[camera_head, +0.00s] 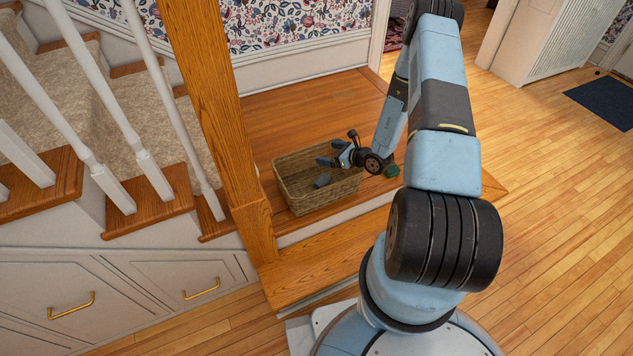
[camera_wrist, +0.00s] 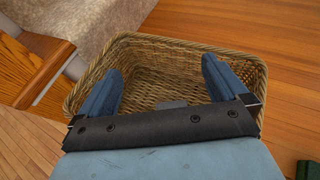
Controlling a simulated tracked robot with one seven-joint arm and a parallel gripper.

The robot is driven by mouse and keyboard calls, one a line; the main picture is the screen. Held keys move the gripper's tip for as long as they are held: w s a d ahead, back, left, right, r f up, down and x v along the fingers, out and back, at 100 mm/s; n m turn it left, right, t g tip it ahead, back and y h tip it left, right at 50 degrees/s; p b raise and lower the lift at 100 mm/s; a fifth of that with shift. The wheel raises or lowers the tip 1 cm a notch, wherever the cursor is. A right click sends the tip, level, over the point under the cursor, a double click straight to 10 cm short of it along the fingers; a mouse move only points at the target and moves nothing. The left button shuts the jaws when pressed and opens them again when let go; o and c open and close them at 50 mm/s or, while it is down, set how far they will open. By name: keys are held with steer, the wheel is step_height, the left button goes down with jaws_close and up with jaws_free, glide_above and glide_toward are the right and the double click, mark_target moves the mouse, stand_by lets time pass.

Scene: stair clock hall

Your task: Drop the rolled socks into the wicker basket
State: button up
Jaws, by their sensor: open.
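The wicker basket (camera_head: 283,190) stands upright on the wooden landing; its woven rim also shows in the wrist view (camera_wrist: 190,43). A small grey bundle (camera_head: 322,181), which looks like the rolled socks, lies inside the basket near its front wall. In the wrist view the grey bundle (camera_wrist: 172,104) is partly hidden behind my gripper's palm. My gripper (camera_head: 330,153) is over the basket with its two blue-grey fingers spread apart. In the wrist view my gripper (camera_wrist: 162,68) has nothing between its fingers.
A dark green object (camera_head: 391,170) sits on the landing right of the basket. A wooden newel post (camera_head: 212,110) and white balusters (camera_head: 122,125) stand to the left, beside carpeted stairs. The landing's front step edge (camera_head: 330,240) lies before the basket.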

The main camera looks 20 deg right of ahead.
steer(key=v, duration=1.2)
steer(key=shift+s, duration=0.2)
steer(key=shift+d, duration=0.1)
